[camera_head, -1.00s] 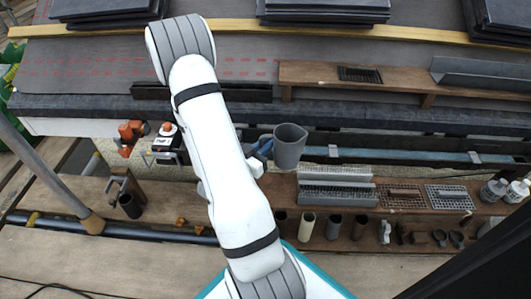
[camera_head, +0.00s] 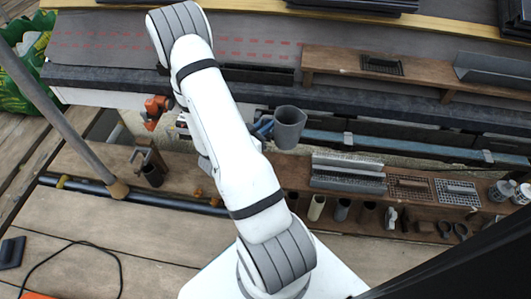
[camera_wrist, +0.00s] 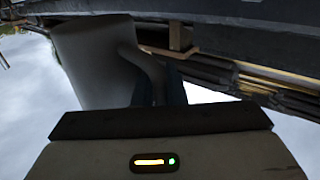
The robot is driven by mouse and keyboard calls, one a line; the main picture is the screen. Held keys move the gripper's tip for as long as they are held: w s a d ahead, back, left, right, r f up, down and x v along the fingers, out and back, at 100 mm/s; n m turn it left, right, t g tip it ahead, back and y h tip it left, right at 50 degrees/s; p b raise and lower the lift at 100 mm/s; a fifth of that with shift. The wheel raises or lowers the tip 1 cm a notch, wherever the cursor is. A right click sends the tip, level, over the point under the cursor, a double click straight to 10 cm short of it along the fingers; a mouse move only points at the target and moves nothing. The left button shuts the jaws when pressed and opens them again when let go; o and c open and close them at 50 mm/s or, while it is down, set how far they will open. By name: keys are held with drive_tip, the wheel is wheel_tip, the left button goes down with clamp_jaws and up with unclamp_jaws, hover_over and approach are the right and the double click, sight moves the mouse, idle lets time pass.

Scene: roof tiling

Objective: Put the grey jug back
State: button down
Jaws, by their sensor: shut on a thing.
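The grey jug (camera_head: 289,128) is held upright in the air to the right of my forearm in the head view. My gripper (camera_head: 262,127) is mostly hidden behind my arm; only its bluish fingers show beside the jug. In the wrist view the jug (camera_wrist: 95,62) fills the upper left, and its curved handle (camera_wrist: 150,68) sits between the dark fingers of my gripper (camera_wrist: 158,85). The gripper is shut on the handle. The inside of the jug is dark, and I cannot tell whether anything is in it.
A wooden shelf (camera_head: 330,206) below holds grey gutter pieces (camera_head: 348,173), mesh grates (camera_head: 457,193), several pipe pieces and metal cans (camera_head: 501,190). A slanted pole (camera_head: 62,108) stands at left.

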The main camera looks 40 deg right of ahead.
drive_tip(key=w+a+p, duration=0.4)
drive_tip(key=a+p, duration=0.2)
drive_tip(key=p, duration=0.1)
wheel_tip(320, 180, down, 9)
drive_tip(key=b, duration=0.4)
drive_tip(key=shift+s+f, duration=0.15)
drive_tip(key=shift+s, duration=0.1)
drive_tip(key=shift+a+f, duration=0.1)
drive_tip(key=shift+f, duration=0.05)
drive_tip(key=c, duration=1.9)
unclamp_jaws()
drive_tip(key=shift+c, duration=0.2)
drive_tip(key=o, duration=0.5)
drive_tip(key=shift+c, duration=0.2)
